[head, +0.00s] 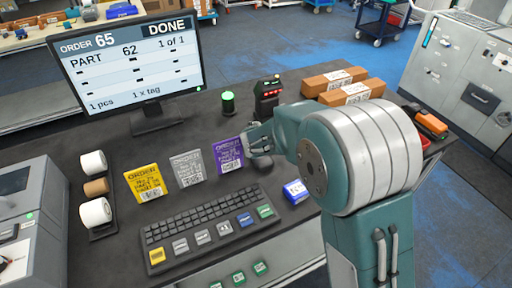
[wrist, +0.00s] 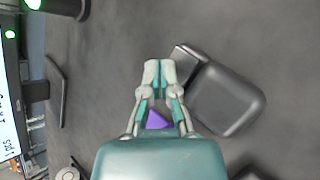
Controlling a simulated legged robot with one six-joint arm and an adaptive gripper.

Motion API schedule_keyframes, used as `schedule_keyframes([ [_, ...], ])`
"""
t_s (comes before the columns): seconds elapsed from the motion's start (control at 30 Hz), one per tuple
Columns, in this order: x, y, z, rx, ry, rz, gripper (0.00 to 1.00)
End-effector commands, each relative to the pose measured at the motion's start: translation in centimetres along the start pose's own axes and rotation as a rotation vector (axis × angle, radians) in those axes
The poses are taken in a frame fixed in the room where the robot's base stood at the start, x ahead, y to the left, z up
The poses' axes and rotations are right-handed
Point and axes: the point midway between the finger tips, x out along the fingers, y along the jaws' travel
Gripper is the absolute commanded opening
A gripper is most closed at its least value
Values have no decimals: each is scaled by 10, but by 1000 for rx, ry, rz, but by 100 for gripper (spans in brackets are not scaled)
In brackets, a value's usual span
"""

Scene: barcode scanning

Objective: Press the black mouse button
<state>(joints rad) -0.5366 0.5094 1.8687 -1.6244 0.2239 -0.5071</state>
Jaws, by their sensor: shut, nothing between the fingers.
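The black mouse (wrist: 230,100) lies on the dark desk in the wrist view, just right of my gripper. Its front end (wrist: 186,58) is a separate small dark block that I take for the button. My gripper (wrist: 160,70) is shut and empty, its fingertips side by side just left of that block. I cannot tell their height above the desk or whether they touch the mouse. In the head view my gripper (head: 252,137) is over the desk by the purple order card (head: 229,155), and my arm mostly hides the mouse.
A keyboard (head: 205,220) lies in front of yellow (head: 143,182) and grey (head: 187,168) order cards. The monitor (head: 130,65) reads "ORDER 65", "DONE". A green-lit cylinder (head: 228,103) and a black device with red lights (head: 268,97) stand behind my gripper. Cardboard boxes (head: 335,80) lie at the back right.

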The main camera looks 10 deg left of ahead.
Motion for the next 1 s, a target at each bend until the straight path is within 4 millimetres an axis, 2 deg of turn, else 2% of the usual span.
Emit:
schedule_keyframes([
  [1.0,7,-6,-5,0,0,-1,0],
])
